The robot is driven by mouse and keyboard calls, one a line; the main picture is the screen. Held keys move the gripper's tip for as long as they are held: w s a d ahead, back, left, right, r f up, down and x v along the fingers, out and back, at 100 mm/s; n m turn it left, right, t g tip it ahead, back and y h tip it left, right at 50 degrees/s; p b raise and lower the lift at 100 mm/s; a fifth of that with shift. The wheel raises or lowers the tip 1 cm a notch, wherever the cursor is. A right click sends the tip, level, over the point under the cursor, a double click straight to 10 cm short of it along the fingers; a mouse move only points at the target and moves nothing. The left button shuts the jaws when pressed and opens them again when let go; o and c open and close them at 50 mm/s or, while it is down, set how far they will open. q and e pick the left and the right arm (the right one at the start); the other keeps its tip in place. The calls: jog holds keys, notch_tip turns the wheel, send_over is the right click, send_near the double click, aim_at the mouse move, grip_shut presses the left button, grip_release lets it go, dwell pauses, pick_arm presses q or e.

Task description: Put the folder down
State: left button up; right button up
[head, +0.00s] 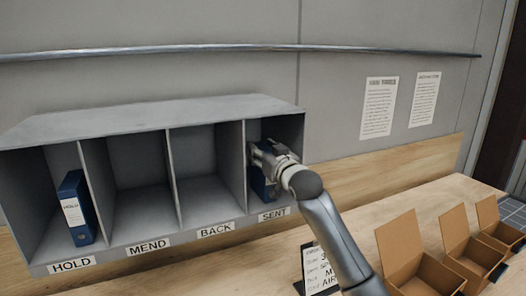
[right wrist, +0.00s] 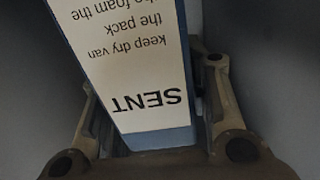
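A blue folder (head: 262,187) with a white label reading SENT is inside the SENT compartment, the right-hand one of the grey shelf unit (head: 160,112). My right gripper (head: 267,158) reaches into that compartment. In the right wrist view the folder (right wrist: 135,60) stands between my right gripper's two fingers (right wrist: 155,115), which look closed on its sides. The folder looks roughly upright. The gripper hides part of it in the head view, and I cannot tell whether its base touches the compartment floor. My left gripper is not in view.
Another blue folder (head: 75,208) stands in the HOLD compartment. MEND and BACK are empty. Dividers stand close beside my right gripper. Open cardboard boxes (head: 410,255) and a printed card (head: 319,268) are on the wooden counter at right. A metal rail (head: 230,48) runs along the wall above.

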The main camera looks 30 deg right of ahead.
jog(key=shift+o, duration=0.9)
jog(key=shift+r, duration=0.2)
jog(key=shift+s+f+b, duration=0.15)
jog(key=shift+s+b, duration=0.15)
jog(key=shift+s, duration=0.3)
jog(key=s+b, duration=0.3)
jog(key=s, duration=0.8)
jog(key=shift+a, duration=0.35)
jog(key=shift+w, duration=0.1)
